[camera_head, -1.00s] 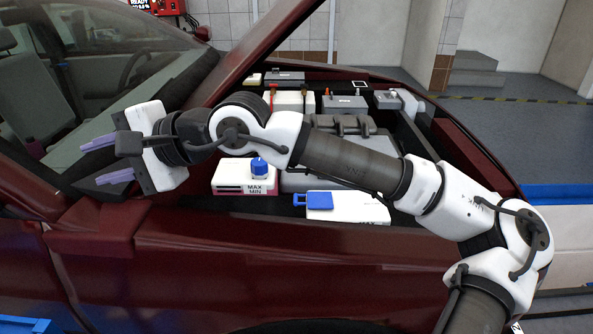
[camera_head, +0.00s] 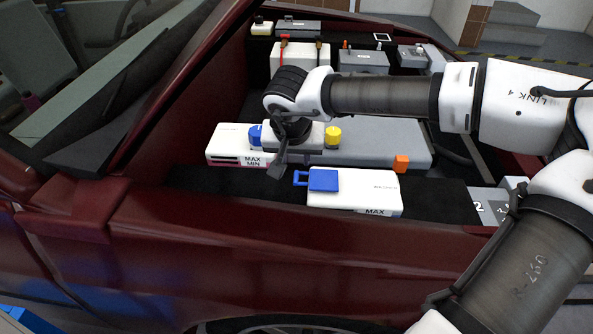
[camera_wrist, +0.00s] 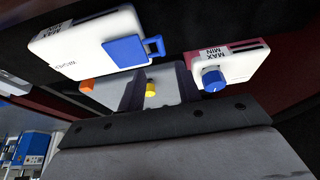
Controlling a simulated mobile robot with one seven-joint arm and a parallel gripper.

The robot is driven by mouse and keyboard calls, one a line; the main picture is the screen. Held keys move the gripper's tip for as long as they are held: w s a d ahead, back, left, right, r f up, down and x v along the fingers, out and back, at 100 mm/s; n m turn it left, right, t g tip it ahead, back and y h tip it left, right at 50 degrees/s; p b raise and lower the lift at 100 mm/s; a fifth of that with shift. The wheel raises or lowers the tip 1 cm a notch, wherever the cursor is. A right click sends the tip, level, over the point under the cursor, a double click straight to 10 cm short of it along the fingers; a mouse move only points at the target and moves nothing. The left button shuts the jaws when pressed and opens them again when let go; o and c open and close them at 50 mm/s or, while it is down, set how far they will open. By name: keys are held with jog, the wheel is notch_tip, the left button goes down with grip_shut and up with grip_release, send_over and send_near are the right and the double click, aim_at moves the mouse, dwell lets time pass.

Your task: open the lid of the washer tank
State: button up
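The washer tank (camera_head: 365,192) is a white box with a MAX mark at the front of the engine bay. Its blue square lid (camera_head: 323,180) lies flat and shut on the left end, with a loop tab jutting left. In the wrist view the tank (camera_wrist: 75,48) is at upper left, with its blue lid (camera_wrist: 124,51) and tab toward the centre. My gripper (camera_head: 277,170) is above the bay, up and left of the lid and apart from it. In the wrist view my gripper's two dark fingers (camera_wrist: 160,78) stand apart with nothing held between them.
Another white tank (camera_head: 227,146) with a round blue cap stands close behind my gripper. A grey engine cover (camera_head: 375,145) carries a yellow cap (camera_head: 333,137) and an orange cap (camera_head: 401,164). The dark red fender (camera_head: 230,225) edges the bay in front.

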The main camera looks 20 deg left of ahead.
aim_at(296, 177)
jog(key=x, duration=0.9)
jog(key=shift+w+a+f, duration=0.1)
jog(key=shift+f, duration=0.15)
jog(key=shift+c, duration=0.4)
grip_shut()
